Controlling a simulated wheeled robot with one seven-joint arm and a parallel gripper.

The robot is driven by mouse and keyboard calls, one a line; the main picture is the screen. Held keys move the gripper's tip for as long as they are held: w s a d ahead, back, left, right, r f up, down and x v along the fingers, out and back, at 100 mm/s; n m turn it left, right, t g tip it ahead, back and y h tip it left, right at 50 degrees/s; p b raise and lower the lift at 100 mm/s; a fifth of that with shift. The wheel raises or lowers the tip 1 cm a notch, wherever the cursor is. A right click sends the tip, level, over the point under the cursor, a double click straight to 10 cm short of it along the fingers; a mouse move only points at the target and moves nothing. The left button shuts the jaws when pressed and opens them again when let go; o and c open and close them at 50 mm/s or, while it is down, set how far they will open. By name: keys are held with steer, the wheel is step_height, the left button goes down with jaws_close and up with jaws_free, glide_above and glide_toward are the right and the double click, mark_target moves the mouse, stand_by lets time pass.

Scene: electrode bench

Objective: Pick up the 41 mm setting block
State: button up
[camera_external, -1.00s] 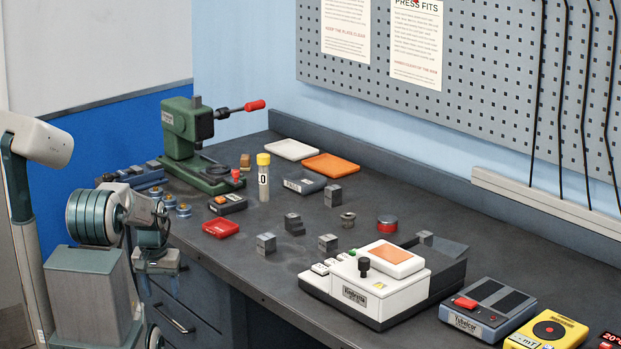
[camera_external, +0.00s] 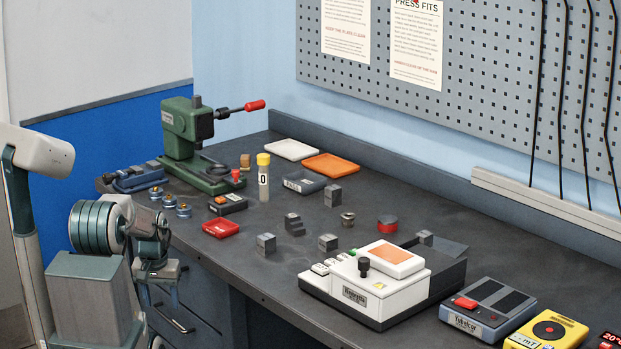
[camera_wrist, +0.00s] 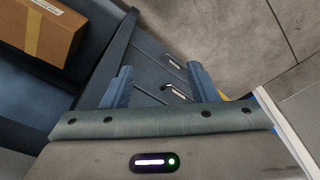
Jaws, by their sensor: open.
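Several small grey metal blocks stand on the dark bench in the external view: a front left block (camera_external: 266,244), a stepped one (camera_external: 293,223), a front right block (camera_external: 328,243) and a taller one behind (camera_external: 332,196). No size marking is legible, so I cannot tell which is the 41 mm setting block. My gripper (camera_external: 160,283) hangs at the bench's left front edge, beside the drawers and well away from the blocks. In the wrist view my gripper (camera_wrist: 160,87) is open and empty, its two fingers apart. No block shows there.
A white instrument (camera_external: 352,292) stands right of the blocks. A green press (camera_external: 183,135), a red case (camera_external: 221,228) and a yellow-capped tube (camera_external: 263,178) stand left and behind. Drawer fronts (camera_wrist: 150,70) and a cardboard box (camera_wrist: 40,30) show in the wrist view. Bench around the blocks is mostly clear.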

steer(key=shift+o, duration=0.5)
step_height(320, 180, up, 26)
steer(key=n+g+h+p, duration=0.4)
steer(key=n+p, duration=0.5)
steer(key=p, duration=1.6)
glide_above(266, 236)
steer(key=w+a, duration=0.3)
steer(key=shift+g+y, duration=0.3)
steer(key=x, duration=0.8)
steer(key=shift+f, duration=0.25)
steer(key=shift+a+p+x, duration=0.15)
steer(key=shift+p+x, duration=0.1)
steer(key=shift+x, duration=1)
steer(key=shift+a+p+x, duration=0.15)
steer(key=shift+p+x, duration=0.1)
steer(key=shift+x, duration=1)
steer(key=shift+w+f, duration=0.1)
steer(key=shift+w, duration=0.05)
jaws_close()
